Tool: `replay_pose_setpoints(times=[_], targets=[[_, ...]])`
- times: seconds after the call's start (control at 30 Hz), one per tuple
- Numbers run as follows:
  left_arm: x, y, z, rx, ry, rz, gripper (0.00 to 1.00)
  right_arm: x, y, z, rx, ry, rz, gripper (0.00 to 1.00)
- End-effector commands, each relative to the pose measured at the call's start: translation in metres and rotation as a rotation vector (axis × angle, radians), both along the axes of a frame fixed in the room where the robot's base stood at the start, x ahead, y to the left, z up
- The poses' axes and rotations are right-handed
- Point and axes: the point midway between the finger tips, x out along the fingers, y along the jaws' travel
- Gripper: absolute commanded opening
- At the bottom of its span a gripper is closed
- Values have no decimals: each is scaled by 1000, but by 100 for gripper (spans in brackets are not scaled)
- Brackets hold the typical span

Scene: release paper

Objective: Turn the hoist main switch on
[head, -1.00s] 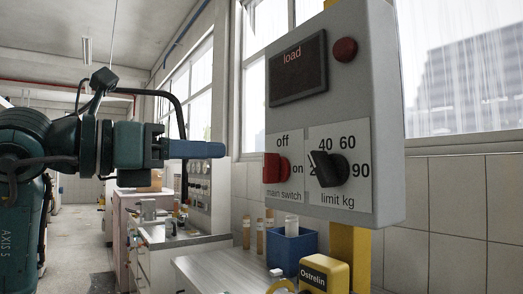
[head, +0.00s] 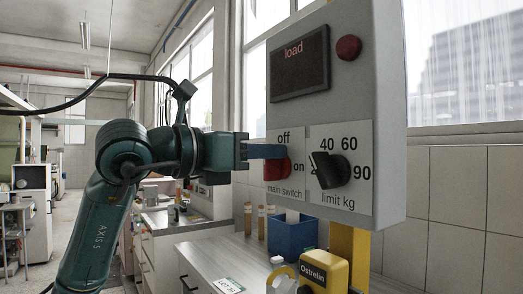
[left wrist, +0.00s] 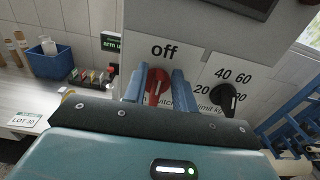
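The red main switch knob (head: 277,169) is on the grey control box (head: 390,120), with "off" above it and "on" to its right. In the left wrist view the red knob (left wrist: 157,86) shows between my two blue fingers, its ridge roughly upright. My left gripper (head: 272,151) reaches in from the left at the switch, and its finger covers part of the knob's top in the head view. The left wrist view shows the gripper (left wrist: 158,88) open, one finger on each side of the knob; whether they touch it I cannot tell. My right gripper is not in view.
A black limit knob (head: 330,170) is close to the right of the switch. A dark load display (head: 300,65) and a red button (head: 348,47) are above. Below are a blue bin (head: 291,236), a yellow Ostrelin item (head: 322,270) and a bench (head: 205,262).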

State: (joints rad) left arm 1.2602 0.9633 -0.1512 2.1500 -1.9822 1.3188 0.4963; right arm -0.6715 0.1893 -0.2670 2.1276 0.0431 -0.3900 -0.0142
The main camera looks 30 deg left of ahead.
Motion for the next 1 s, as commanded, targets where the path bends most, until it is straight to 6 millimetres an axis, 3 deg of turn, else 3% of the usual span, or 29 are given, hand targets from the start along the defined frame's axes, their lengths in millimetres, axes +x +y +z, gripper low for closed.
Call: replay_pose_setpoints(times=[0.33, 0.73, 1.0], targets=[[0, 0, 0, 0, 0, 0, 0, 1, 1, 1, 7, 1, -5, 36], [-1, 0, 0, 27, -11, 1, 0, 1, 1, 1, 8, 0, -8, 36], [-2, -4, 0, 164, -68, 2, 0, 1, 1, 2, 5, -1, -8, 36]])
